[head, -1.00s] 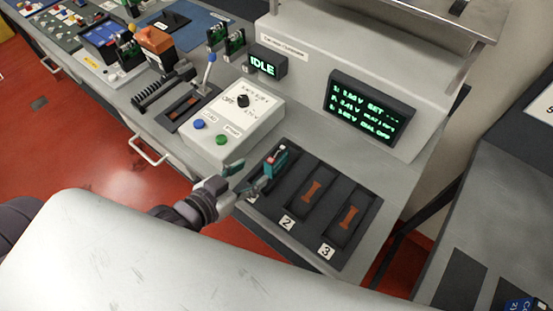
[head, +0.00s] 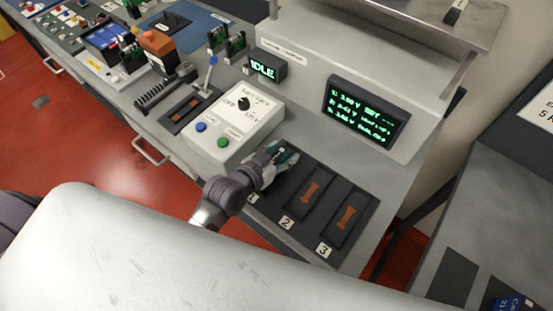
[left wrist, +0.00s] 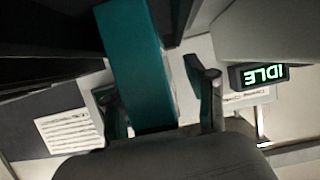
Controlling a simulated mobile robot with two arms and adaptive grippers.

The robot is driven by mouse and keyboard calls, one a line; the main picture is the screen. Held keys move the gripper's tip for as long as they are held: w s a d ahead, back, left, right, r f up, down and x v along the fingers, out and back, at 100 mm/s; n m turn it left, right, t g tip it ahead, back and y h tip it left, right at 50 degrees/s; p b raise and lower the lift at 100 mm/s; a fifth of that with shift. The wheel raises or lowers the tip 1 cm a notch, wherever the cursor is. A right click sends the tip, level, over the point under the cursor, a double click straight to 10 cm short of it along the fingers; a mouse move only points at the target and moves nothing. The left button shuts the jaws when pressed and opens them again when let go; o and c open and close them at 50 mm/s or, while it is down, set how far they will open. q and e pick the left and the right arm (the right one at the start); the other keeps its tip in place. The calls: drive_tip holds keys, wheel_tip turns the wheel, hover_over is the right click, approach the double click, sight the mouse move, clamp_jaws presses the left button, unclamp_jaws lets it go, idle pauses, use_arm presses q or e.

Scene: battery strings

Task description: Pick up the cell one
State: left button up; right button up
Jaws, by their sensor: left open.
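Cell one is a teal block standing in slot 1 of the dark three-slot tray (head: 351,240). In the left wrist view the teal cell (left wrist: 135,65) stands between my two fingers. My left gripper (head: 277,163) is open over slot 1, with a finger on either side of the cell. In the head view the gripper hides most of the cell. I cannot tell whether the fingers touch it. My right gripper is not in view.
Slots 2 (head: 310,191) and 3 (head: 346,217) hold no cell and show orange strips. A white control box (head: 228,125) stands close to the left of the gripper. Behind are an IDLE display (head: 264,66) and a readings screen (head: 365,112).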

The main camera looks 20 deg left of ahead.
use_arm(q)
drive_tip(key=shift+c, duration=0.3)
clamp_jaws()
drive_tip(key=shift+w+r, duration=0.1)
drive_tip(key=shift+r, duration=0.05)
